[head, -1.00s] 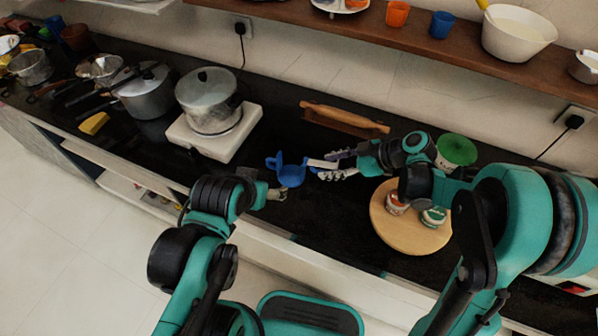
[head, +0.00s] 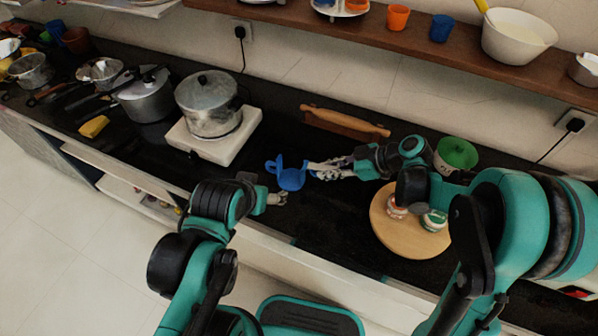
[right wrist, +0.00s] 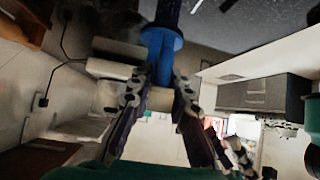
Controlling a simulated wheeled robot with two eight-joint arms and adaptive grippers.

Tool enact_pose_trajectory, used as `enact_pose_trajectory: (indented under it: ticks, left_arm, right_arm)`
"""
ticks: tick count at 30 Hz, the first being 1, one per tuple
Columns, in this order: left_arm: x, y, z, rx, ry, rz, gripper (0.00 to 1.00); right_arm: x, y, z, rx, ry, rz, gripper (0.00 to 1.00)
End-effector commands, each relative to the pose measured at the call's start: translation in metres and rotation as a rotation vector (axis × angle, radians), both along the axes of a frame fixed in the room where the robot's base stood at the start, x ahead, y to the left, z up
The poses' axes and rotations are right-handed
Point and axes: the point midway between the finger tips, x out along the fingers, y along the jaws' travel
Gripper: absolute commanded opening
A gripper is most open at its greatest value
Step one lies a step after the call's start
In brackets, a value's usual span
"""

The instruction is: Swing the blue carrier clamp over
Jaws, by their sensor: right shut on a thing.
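The blue carrier clamp (head: 291,178) is a small blue piece with a rounded body and a part sticking up at its left, above the dark counter in the middle of the head view. My right gripper (head: 316,170) reaches it from the right and is shut on its right side. In the right wrist view the blue clamp (right wrist: 160,46) shows at the tips of the gripper's two fingers (right wrist: 162,82). My left gripper (head: 279,198) is just below and left of the clamp, apart from it. Its fingers are too small to read.
A lidded pot (head: 209,104) stands on a white stand (head: 244,134) at the upper left. A rolling pin (head: 345,122) lies behind my right gripper. A round wooden board (head: 398,243) with two small jars is at the right, near a green-topped container (head: 456,153).

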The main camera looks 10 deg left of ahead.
Motion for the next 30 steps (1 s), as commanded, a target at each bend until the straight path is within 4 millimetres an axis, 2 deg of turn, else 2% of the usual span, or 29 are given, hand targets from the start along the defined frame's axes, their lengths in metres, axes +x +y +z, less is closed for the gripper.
enact_pose_trajectory:
  ticks: [8,18,30]
  left_arm:
    - [0.0,0.0,0.002,0.0,0.0,0.0,0.78]
    - [0.0,0.0,0.024,0.0,0.0,0.0,0.78]
    - [0.0,0.0,0.026,0.0,0.0,0.0,0.78]
  right_arm:
    - [0.0,0.0,0.002,-0.007,0.001,0.001,0.07]
    - [0.0,0.002,0.012,-0.115,0.012,0.001,0.07]
    - [0.0,0.003,0.012,-0.136,0.014,0.001,0.07]
